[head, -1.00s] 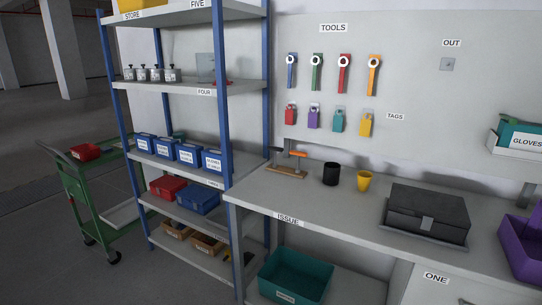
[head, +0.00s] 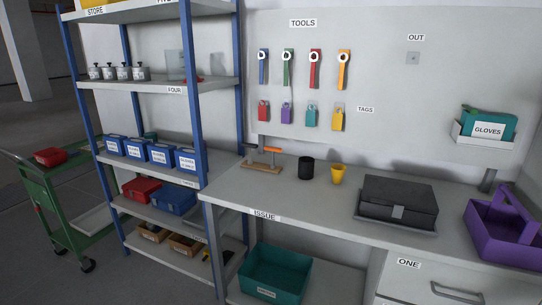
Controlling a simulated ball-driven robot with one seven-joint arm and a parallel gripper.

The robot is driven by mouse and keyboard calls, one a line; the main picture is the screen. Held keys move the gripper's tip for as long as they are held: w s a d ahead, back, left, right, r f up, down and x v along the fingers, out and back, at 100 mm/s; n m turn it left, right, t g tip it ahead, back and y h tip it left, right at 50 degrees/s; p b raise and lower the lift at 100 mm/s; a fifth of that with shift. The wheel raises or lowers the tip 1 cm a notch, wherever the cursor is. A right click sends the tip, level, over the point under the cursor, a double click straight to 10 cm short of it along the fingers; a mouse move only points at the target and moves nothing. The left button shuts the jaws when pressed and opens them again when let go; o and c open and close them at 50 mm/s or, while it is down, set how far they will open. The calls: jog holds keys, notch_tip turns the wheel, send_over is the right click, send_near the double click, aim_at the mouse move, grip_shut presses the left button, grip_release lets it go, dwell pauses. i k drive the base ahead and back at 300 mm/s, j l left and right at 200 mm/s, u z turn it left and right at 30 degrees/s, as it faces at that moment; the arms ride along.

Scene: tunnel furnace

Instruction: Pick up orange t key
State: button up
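An orange-handled T key (head: 272,150) stands upright in a small wooden stand (head: 262,168) at the left end of the grey bench (head: 325,198). A second T-shaped handle, dark in colour (head: 250,147), stands in the same stand to its left. The lower shafts are too small to make out clearly. My gripper is not in view.
A black cup (head: 306,168), a yellow cup (head: 338,174) and a black case (head: 399,203) stand to the right on the bench. A purple tote (head: 505,232) is at the right end. A blue-post shelf (head: 189,180) stands close on the left.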

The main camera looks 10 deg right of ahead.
aim_at(269, 148)
jog(key=u, duration=0.25)
jog(key=i+l+u, duration=0.45)
jog(key=u, duration=0.25)
jog(key=l, duration=0.1)
